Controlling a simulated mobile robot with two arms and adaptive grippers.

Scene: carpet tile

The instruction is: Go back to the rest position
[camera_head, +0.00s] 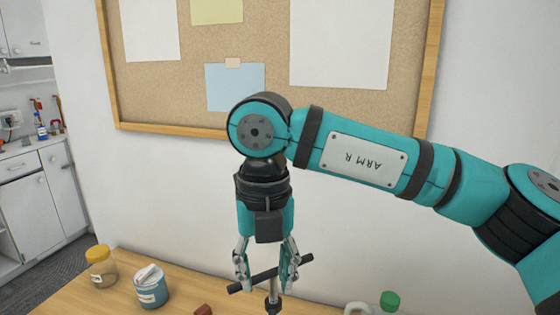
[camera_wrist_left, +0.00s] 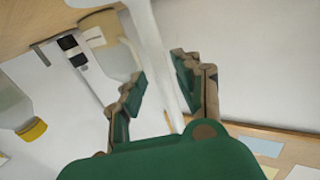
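My right gripper (camera_head: 266,284) hangs down over the wooden table in the head view, at the end of my teal arm marked ARM R. Its fingers are spread, with a gap between them. A dark bar on a metal stem (camera_head: 273,293) stands at the fingertips, and the bar crosses the gap at a slant. I cannot tell whether the fingers touch it. My left gripper is outside the head view. In the left wrist view, my left gripper (camera_wrist_left: 158,88) has its fingers apart. A pale, blurred upright shape (camera_wrist_left: 167,50) shows between them; I see no clear grip on it.
A yellow-lidded jar (camera_head: 101,268) and a blue-grey pot (camera_head: 151,290) stand on the table's left (camera_head: 185,283). A green-capped item (camera_head: 389,301) and a pale curved handle (camera_head: 357,308) are at the front right. A cork board (camera_head: 275,95) hangs behind. Cabinets (camera_head: 40,195) stand left.

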